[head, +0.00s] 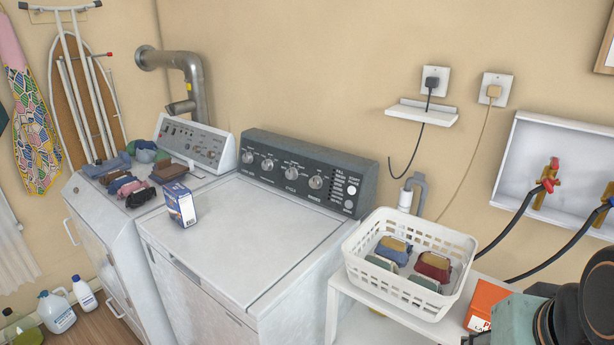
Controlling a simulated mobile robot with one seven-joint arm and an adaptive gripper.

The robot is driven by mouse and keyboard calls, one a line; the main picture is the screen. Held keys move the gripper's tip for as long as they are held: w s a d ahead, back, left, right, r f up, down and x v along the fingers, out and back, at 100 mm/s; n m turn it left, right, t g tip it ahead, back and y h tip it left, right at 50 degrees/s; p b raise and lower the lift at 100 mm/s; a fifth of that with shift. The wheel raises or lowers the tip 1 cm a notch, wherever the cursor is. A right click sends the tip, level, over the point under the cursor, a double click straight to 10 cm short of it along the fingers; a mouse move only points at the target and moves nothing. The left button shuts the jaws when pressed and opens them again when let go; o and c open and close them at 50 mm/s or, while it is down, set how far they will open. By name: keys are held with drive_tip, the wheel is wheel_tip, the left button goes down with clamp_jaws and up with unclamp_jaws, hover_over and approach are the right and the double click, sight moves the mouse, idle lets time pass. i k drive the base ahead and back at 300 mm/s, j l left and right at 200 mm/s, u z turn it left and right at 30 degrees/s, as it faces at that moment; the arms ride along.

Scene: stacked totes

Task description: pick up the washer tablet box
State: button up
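A small blue and white carton (180,204), which looks like the washer tablet box, stands upright on the white top of the washing machine (245,240), near its left edge. Its printing is too small to read. An orange box (487,303) with a white label sits at the lower right on the white side table, partly hidden by my arm. Dark rounded parts of my arm fill the lower right corner. My gripper's fingers do not show.
A white basket (385,285) with folded cloths stands on a white side table (345,292) right of the machine. Folded clothes (130,188) lie on the left machine. Bottles (56,312) stand on the floor at lower left. The washer top around the carton is mostly clear.

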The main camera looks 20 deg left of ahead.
sight(178, 198)
drive_tip(key=u, duration=1.7)
drive_tip(key=i+j+z, duration=0.4)
drive_tip(key=i+j, duration=1.15)
